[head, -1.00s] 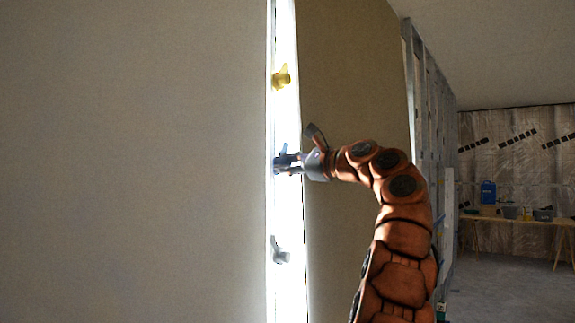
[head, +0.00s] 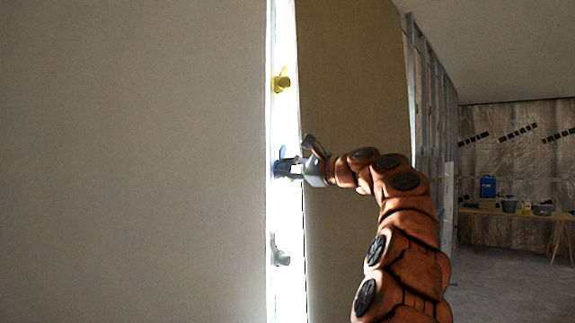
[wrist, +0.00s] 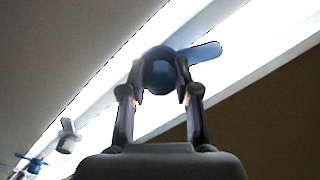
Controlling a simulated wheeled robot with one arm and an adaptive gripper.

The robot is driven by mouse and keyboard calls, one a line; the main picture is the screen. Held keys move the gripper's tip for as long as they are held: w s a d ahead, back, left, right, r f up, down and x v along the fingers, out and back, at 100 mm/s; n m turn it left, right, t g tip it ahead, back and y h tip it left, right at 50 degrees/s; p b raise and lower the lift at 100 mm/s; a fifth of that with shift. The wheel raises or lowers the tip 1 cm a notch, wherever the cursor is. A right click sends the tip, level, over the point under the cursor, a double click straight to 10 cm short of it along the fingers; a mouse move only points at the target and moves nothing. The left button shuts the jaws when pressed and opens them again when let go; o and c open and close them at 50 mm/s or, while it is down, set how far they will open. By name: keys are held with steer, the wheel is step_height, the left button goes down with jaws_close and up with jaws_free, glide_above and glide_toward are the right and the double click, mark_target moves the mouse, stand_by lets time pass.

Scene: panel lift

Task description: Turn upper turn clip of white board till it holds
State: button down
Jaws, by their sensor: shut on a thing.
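The white board (head: 130,160) fills the left of the head view, its right edge along a bright vertical strip. A blue turn clip (head: 281,155) sits on this strip at mid height. My gripper (head: 291,167) reaches it from the right. In the wrist view, my gripper (wrist: 160,88) is shut on the round knob of the blue clip (wrist: 160,72), one finger on each side. The clip's flat tab (wrist: 205,52) sticks out to the right, across the bright strip. The fingers hide part of the knob. I cannot tell whether the tab bears on the board.
A yellow clip (head: 282,82) is above and a grey clip (head: 280,256) below on the strip. The wrist view shows the grey clip (wrist: 67,137) and another blue clip (wrist: 33,163) farther off. A brown panel (head: 350,90) stands right. A trestle table (head: 520,214) is far back.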

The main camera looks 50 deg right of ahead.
steer(key=shift+a+r+n+p, duration=0.1)
steer(key=shift+n+p, duration=0.5)
steer(key=shift+p, duration=0.25)
steer(key=shift+w+n+p, duration=0.1)
steer(key=shift+n+p, duration=0.2)
steer(key=shift+n, duration=0.7)
steer(key=shift+f+n+b, duration=0.3)
steer(key=shift+n+b, duration=0.05)
steer(key=shift+n, duration=0.85)
steer(key=n+b, duration=0.1)
steer(key=n, duration=0.4)
steer(key=shift+n, duration=0.3)
steer(key=n, duration=0.2)
steer(key=shift+n, duration=0.3)
steer(key=n, duration=0.2)
steer(key=shift+n, duration=0.4)
steer(key=n, duration=0.5)
steer(key=shift+n, duration=0.3)
